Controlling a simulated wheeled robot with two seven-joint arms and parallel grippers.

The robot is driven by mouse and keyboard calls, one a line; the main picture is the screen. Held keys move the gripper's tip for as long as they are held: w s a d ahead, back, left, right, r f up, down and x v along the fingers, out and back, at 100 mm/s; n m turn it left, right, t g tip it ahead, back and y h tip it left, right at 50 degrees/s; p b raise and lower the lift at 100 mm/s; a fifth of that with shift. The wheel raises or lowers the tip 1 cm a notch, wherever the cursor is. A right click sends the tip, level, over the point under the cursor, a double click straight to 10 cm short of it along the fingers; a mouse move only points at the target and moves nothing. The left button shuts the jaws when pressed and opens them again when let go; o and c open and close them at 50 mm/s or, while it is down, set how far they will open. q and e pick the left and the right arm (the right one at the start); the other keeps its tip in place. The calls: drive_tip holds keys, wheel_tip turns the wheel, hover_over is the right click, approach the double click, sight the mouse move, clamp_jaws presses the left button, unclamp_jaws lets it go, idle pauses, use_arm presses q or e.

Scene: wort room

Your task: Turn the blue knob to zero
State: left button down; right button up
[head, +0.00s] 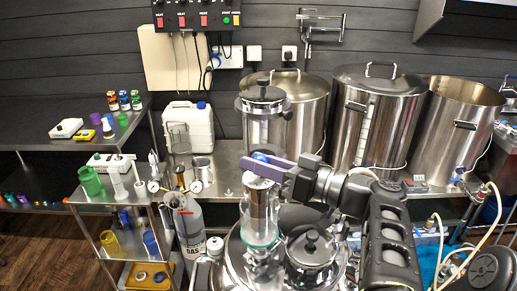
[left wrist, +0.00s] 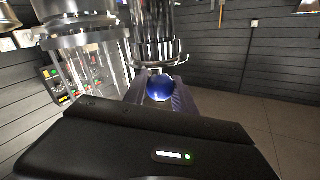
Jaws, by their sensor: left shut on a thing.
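The blue knob (head: 262,157) is a small round blue knob at the top of a clear-and-metal upright fitting (head: 260,210) on the steel vessel. My left gripper (head: 262,164) has purple fingers closed around it. In the left wrist view the blue knob (left wrist: 160,88) sits between the two fingertips (left wrist: 160,90), touching on both sides. The gripper hides most of the knob in the head view, and no marking or zero mark can be read. My right gripper is in neither view.
A steel vessel lid (head: 312,248) with a black-knobbed cap lies beneath my arm. Tall steel pots (head: 376,115) stand behind on a bench. A shelf trolley (head: 115,215) with coloured cups and a grey gas cylinder (head: 190,225) stand to the left.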

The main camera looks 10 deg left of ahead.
use_arm(q)
drive_tip(key=shift+d+r, duration=0.1)
drive_tip(key=shift+r, duration=0.1)
drive_tip(key=c, duration=1.1)
unclamp_jaws()
drive_tip(key=shift+d, duration=0.15)
drive_tip(key=shift+o, duration=0.4)
drive_tip(key=shift+f, duration=0.1)
drive_tip(key=shift+a, duration=0.2)
